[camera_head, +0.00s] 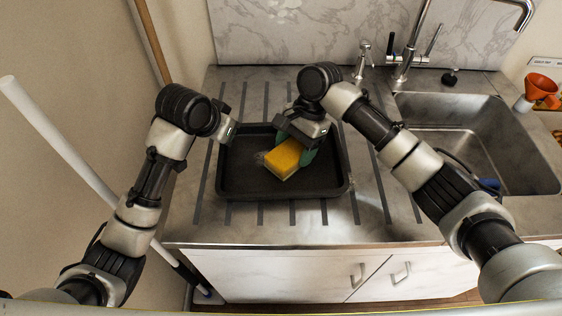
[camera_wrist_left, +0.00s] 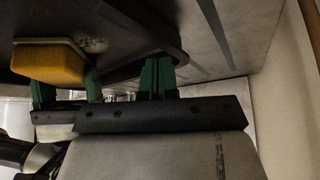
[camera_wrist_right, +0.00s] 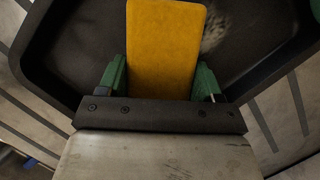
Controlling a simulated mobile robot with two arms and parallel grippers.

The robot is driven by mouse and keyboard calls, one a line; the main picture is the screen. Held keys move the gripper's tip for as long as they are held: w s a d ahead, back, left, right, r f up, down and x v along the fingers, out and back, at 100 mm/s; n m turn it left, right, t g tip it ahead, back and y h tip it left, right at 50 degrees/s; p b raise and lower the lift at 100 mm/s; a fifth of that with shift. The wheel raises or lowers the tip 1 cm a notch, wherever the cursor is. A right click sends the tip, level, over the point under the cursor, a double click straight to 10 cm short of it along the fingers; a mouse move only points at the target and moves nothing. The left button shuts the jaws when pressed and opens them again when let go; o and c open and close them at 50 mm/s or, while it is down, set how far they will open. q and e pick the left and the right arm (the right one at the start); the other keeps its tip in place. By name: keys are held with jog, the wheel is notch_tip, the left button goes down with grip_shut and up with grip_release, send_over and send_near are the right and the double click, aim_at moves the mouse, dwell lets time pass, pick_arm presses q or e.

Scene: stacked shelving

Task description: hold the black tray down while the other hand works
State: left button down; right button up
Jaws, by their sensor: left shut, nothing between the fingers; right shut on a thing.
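The black tray (camera_head: 240,184) lies flat on the ribbed metal drainboard. A pale stain (camera_head: 260,158) marks its floor and also shows in the right wrist view (camera_wrist_right: 215,32). My right gripper (camera_head: 295,152) is shut on a yellow sponge (camera_head: 284,161), inside the tray just beside the stain. In the right wrist view the sponge (camera_wrist_right: 165,45) sits between the green fingers. My left gripper (camera_head: 232,130) is at the tray's back left corner. In the left wrist view its green fingers (camera_wrist_left: 156,76) are together and empty, close against the rim; I cannot tell whether they press on it.
A metal sink (camera_head: 475,150) with a tap (camera_head: 405,60) lies to the right of the drainboard. A soap dispenser (camera_head: 363,60) stands behind. An orange funnel (camera_head: 541,88) is at the far right. A wall bounds the left side. Drainboard in front of the tray is clear.

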jog(key=shift+s, duration=1)
jog(key=shift+w+f, duration=0.1)
jog(key=shift+w, duration=0.95)
jog(key=shift+w, duration=0.1)
